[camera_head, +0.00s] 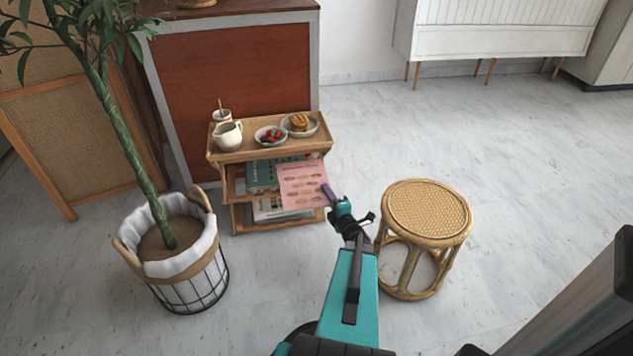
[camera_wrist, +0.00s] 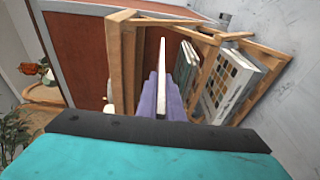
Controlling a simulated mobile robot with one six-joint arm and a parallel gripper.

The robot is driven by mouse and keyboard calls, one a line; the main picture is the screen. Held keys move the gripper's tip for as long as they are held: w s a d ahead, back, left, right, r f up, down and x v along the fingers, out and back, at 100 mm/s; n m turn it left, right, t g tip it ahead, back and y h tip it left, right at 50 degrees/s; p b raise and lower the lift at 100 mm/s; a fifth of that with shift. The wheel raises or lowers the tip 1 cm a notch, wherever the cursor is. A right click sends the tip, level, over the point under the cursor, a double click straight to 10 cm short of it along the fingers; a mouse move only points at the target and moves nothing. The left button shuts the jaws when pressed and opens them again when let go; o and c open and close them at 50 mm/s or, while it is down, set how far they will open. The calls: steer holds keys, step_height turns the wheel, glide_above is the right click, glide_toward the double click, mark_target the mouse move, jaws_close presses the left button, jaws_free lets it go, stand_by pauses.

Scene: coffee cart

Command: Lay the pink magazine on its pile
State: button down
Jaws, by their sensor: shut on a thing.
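The pink magazine (camera_head: 303,184) is held by its right edge in my gripper (camera_head: 329,194), in front of the wooden cart's shelves. In the wrist view the magazine (camera_wrist: 162,66) shows edge-on as a thin pale strip between the purple fingers (camera_wrist: 162,97) of my gripper. A teal-covered magazine (camera_head: 262,175) lies on the cart's middle shelf, partly hidden behind the pink one. More magazines (camera_head: 268,210) lie on the lower shelf; in the wrist view a magazine with dark and tan squares (camera_wrist: 232,85) shows there. I cannot tell whether the pink magazine touches a pile.
The cart's top (camera_head: 258,149) holds a pitcher (camera_head: 227,135), a cup, a bowl of strawberries (camera_head: 270,135) and a plate of waffles (camera_head: 299,124). A basket-potted plant (camera_head: 180,260) stands left, a rattan stool (camera_head: 428,209) right. The floor between is clear.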

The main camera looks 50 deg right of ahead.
mark_target(320, 170)
steer(key=b+x, duration=0.1)
steer(key=x, duration=0.3)
steer(key=s+d+b+x, duration=0.1)
steer(key=x, duration=0.4)
steer(key=d+f+b+x, duration=0.1)
steer(key=x, duration=0.4)
steer(key=shift+s+d, duration=0.2)
steer(key=shift+s, duration=0.05)
steer(key=shift+f+b, duration=0.3)
steer(key=shift+f, duration=0.2)
steer(key=shift+a, duration=0.1)
step_height(320, 170, down, 5)
steer(key=b, duration=0.3)
steer(key=shift+w, duration=0.1)
steer(key=shift+f, duration=0.15)
steer(key=c, duration=1.9)
jaws_free()
